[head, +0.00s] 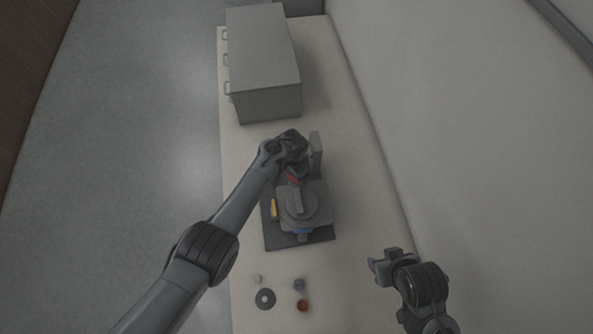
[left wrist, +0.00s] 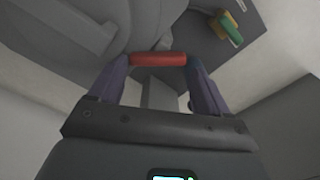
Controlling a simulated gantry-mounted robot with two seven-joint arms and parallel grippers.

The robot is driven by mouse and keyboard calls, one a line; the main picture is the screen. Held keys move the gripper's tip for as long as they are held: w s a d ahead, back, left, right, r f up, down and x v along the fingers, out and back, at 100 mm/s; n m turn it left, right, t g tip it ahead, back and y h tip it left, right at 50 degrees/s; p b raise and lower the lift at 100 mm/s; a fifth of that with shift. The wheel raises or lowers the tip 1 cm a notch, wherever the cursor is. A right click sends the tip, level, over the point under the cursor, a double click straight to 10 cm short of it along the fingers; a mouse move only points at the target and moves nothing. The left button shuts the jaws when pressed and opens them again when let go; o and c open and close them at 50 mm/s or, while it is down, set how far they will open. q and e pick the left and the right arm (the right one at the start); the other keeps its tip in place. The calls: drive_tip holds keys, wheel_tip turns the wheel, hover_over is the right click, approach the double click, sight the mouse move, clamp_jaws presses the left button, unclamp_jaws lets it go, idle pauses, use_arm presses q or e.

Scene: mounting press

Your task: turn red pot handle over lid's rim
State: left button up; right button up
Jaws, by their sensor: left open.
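The red pot handle (head: 293,181) shows at the far side of the grey press, beside the round lid (head: 300,207). In the left wrist view the red handle (left wrist: 158,59) is a short bar lying crosswise between my fingertips. My left gripper (head: 291,170) is over the far side of the press; in the left wrist view it (left wrist: 158,68) is open, with one finger by each end of the handle. The fingertips look close to the handle's ends; I cannot tell whether they touch. My right gripper (head: 380,266) is right of the press, away from it; its jaws are too small to read.
A grey drawer cabinet (head: 265,65) stands behind the press. The press has a yellow part (head: 274,209) and a blue part (head: 303,231). A grey ring (head: 265,298), an orange round piece (head: 302,305) and small grey pieces (head: 299,284) lie in front. A wall borders the right.

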use_arm(q)
drive_tip(key=r+p, duration=0.3)
drive_tip(key=r, duration=0.1)
drive_tip(key=r+p, duration=0.2)
drive_tip(key=shift+s+a+p, duration=0.25)
drive_tip(key=shift+s+p, duration=0.05)
drive_tip(key=shift+p, duration=0.05)
drive_tip(key=shift+s+r, duration=0.1)
drive_tip(key=shift+s, duration=0.05)
wheel_tip(320, 180, up, 6)
drive_tip(key=p, duration=0.5)
idle(0.6)
